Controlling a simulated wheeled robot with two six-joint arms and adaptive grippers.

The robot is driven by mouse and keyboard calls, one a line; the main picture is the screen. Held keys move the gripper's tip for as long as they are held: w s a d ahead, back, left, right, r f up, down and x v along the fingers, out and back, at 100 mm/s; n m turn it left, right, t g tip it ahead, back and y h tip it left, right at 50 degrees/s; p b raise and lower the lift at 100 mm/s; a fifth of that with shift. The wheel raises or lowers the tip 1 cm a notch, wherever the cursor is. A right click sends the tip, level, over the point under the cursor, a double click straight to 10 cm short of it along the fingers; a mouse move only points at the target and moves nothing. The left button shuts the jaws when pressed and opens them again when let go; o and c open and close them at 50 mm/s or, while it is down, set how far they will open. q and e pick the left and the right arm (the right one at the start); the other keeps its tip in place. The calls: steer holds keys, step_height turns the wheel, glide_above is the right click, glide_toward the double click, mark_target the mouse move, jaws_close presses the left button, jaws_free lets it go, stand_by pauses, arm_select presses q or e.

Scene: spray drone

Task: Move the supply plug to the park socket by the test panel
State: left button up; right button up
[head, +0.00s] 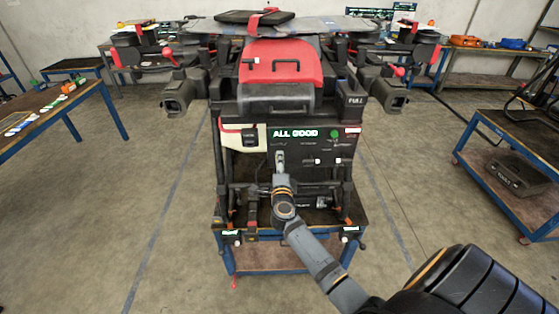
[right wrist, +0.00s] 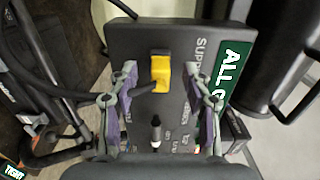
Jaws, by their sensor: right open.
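The dark test panel (head: 345,147) stands upright on the drone's front, with a lit "ALL GOOD" display (head: 295,133). In the right wrist view the panel (right wrist: 200,30) appears turned sideways. The yellow supply plug (right wrist: 161,72) sits at the panel beside the partly visible "SUPPLY" lettering, and a black cable runs left from it. My right gripper (head: 279,158) is in front of the panel and hides the plug in the head view. Its open fingers (right wrist: 160,75) stand on both sides of the plug, with visible gaps. I cannot pick out the park socket. My left gripper is not in view.
A black-and-white knob or connector (right wrist: 155,132) projects from the panel between my fingers. The drone rests on a blue-framed stand (head: 225,250). A blue-framed cart (head: 500,165) is at right and a workbench (head: 60,110) at left. Open floor lies between them.

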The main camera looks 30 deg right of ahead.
steer(key=shift+p, duration=0.35)
stand_by(0.4)
jaws_close()
stand_by(0.4)
steer(key=shift+p+v, duration=0.75)
steer(key=shift+v, duration=2.25)
